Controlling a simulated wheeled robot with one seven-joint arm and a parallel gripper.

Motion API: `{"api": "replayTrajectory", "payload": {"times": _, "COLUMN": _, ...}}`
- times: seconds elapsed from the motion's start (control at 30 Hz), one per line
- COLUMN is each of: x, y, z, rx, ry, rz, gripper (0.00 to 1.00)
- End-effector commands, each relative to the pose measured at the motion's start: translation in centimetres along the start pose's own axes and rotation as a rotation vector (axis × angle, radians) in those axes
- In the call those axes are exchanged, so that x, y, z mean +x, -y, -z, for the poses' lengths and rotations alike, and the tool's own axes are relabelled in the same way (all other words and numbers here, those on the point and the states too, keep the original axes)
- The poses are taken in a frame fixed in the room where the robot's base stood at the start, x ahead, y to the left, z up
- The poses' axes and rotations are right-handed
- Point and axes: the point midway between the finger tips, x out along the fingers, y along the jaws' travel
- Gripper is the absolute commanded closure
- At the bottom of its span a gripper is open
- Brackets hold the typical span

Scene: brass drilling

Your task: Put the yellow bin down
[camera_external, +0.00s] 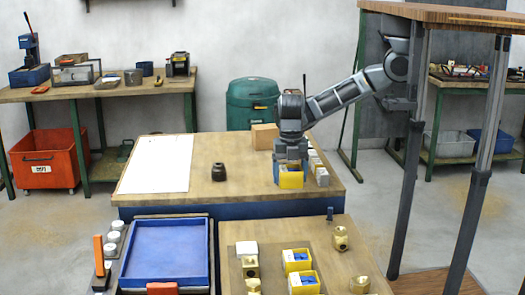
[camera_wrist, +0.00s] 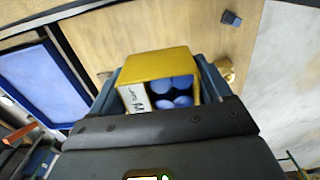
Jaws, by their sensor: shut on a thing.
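The yellow bin (camera_external: 291,180) is in my gripper (camera_external: 289,167), at the right part of the blue-sided wooden table in the external view. In the wrist view the yellow bin (camera_wrist: 158,64) sits between the two fingers of my gripper (camera_wrist: 160,85). It has a white label on one side and several round blue pieces inside. The bin looks roughly upright. I cannot tell whether its underside touches the tabletop or hangs just above it.
The wooden table (camera_external: 240,163) also holds a white sheet (camera_external: 155,165), a dark round part (camera_external: 218,172), a cardboard box (camera_external: 264,137) and small white-and-yellow bins at the right edge (camera_external: 317,164).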

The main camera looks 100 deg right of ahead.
Motion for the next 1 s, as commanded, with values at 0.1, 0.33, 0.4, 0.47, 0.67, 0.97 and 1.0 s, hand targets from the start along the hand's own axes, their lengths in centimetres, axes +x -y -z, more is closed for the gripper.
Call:
{"api": "replayTrajectory", "payload": {"times": 0.1, "x": -3.1, "y": -0.1, "z": 0.0, "rx": -0.003, "ry": 0.002, "rz": -0.008, "gripper": 0.54}}
{"api": "replayTrajectory", "payload": {"times": 0.33, "x": -7.1, "y": -0.1, "z": 0.0, "rx": -0.001, "ry": 0.001, "rz": -0.004, "gripper": 0.54}}
{"api": "replayTrajectory", "payload": {"times": 0.4, "x": -8.2, "y": -0.1, "z": 0.0, "rx": -0.001, "ry": 0.001, "rz": -0.004, "gripper": 0.54}}
{"api": "replayTrajectory", "payload": {"times": 0.47, "x": -8.6, "y": -0.3, "z": -0.3, "rx": 0.014, "ry": 0.000, "rz": -0.001, "gripper": 0.54}}
{"api": "replayTrajectory", "payload": {"times": 0.67, "x": -8.6, "y": -3.3, "z": -3.5, "rx": 0.132, "ry": -0.004, "rz": -0.005, "gripper": 0.54}}
{"api": "replayTrajectory", "payload": {"times": 0.97, "x": -9.0, "y": -9.2, "z": -12.5, "rx": 0.413, "ry": -0.011, "rz": -0.016, "gripper": 0.54}}
{"api": "replayTrajectory", "payload": {"times": 1.0, "x": -9.0, "y": -10.0, "z": -14.3, "rx": 0.463, "ry": -0.011, "rz": -0.018, "gripper": 0.54}}
